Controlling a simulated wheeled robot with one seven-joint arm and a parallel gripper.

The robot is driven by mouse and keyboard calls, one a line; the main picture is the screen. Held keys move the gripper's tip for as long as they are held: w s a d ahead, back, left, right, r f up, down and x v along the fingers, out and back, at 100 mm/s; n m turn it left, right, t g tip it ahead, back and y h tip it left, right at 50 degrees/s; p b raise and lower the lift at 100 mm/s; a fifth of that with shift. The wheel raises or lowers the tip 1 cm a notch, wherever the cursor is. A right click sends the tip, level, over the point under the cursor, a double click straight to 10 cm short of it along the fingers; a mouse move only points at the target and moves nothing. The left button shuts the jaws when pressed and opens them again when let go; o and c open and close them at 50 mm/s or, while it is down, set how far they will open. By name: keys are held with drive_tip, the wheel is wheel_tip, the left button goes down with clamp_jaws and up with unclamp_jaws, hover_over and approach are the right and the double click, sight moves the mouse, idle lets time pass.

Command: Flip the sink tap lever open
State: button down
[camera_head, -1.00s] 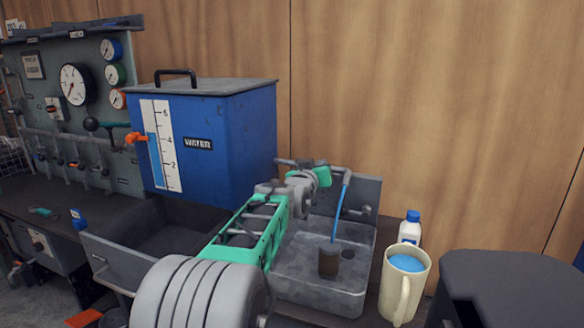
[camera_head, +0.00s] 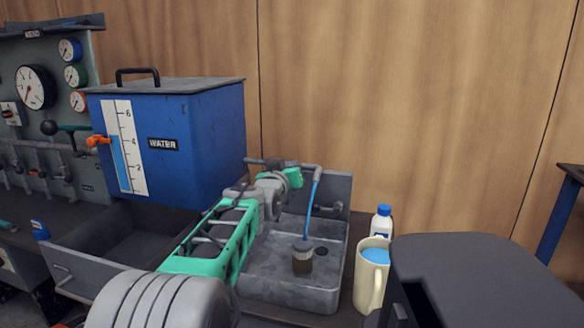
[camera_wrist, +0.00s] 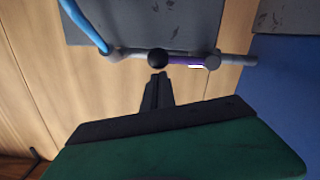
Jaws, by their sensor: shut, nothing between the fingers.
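The tap's grey pipe and spout (camera_head: 311,170) stand at the back of the grey metal sink (camera_head: 285,290). A blue stream (camera_head: 313,205) runs from the spout down to a small brown jar (camera_head: 302,262) in the basin. In the wrist view, a black round knob (camera_wrist: 157,58), perhaps the lever's end, sits on the pipe (camera_wrist: 235,60) beside a purple section. My gripper (camera_wrist: 158,78) is shut and empty, its tips just short of the knob; I cannot tell if they touch. In the head view, my green gripper body (camera_head: 293,177) hides the lever.
A blue water tank (camera_head: 190,150) stands left of the sink, above an empty dark tray (camera_head: 125,245). A cream mug (camera_head: 371,275) with blue contents and a white bottle (camera_head: 381,222) stand to the right. A gauge panel (camera_head: 60,120) is at far left. A wooden wall (camera_head: 420,100) closes the back.

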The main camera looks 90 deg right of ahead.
drive_tip(key=b+v, duration=0.5)
drive_tip(key=v, duration=0.4)
drive_tip(key=shift+a, duration=0.3)
